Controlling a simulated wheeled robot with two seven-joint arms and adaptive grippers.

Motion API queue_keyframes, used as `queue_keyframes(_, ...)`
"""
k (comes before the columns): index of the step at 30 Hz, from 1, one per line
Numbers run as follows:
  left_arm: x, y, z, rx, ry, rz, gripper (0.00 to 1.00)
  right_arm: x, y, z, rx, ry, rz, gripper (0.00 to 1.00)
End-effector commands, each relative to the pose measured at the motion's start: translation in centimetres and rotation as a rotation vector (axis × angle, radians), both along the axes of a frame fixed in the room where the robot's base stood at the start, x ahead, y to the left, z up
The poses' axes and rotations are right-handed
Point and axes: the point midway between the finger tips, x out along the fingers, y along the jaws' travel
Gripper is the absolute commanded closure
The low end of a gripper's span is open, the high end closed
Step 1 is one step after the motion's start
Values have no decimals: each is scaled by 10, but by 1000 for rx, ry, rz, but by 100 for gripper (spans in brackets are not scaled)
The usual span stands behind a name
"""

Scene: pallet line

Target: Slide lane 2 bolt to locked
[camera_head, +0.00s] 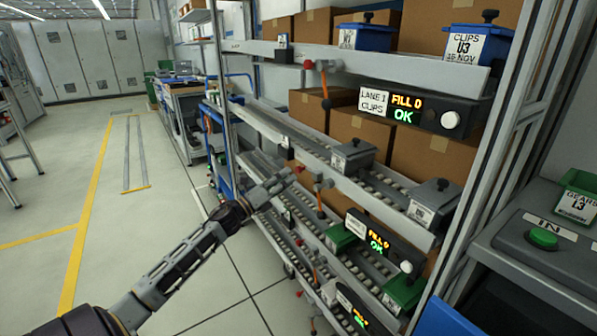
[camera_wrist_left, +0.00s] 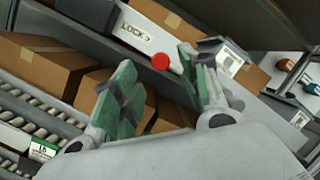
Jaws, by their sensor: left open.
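A red bolt knob (camera_head: 298,169) sits on the rack's middle rail, beside an orange lever (camera_head: 319,197). My left gripper (camera_head: 279,183) is open and empty, just left of this knob. In the left wrist view, a red knob (camera_wrist_left: 160,62) shows beyond and between the spread green-padded fingers of the gripper (camera_wrist_left: 160,80), apart from them as far as I can see. A white strip behind it carries a label beginning "LOCK" (camera_wrist_left: 136,32); its last character is unclear. The bolt's own body is hidden. My right gripper is not in view.
Similar red knobs show on the upper rail (camera_head: 308,64) and a lower rail (camera_head: 299,294). The lane 1 display (camera_head: 405,108) reads FILL 0, OK. The floor left of the rack is clear.

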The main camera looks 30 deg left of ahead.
Motion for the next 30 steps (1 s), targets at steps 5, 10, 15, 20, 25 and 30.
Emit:
queue_keyframes(5,11,-4,4,0,-1,-1,56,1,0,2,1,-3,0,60)
queue_keyframes(10,21,-7,7,0,-1,-1,56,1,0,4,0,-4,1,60)
queue_keyframes(15,31,-10,10,0,-2,0,56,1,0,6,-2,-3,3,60)
queue_keyframes(20,40,-12,13,0,-1,0,56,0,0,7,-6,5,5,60)
queue_keyframes(25,49,-15,15,0,0,0,56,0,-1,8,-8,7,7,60)
queue_keyframes(30,54,-17,17,1,-1,0,56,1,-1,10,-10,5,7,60)
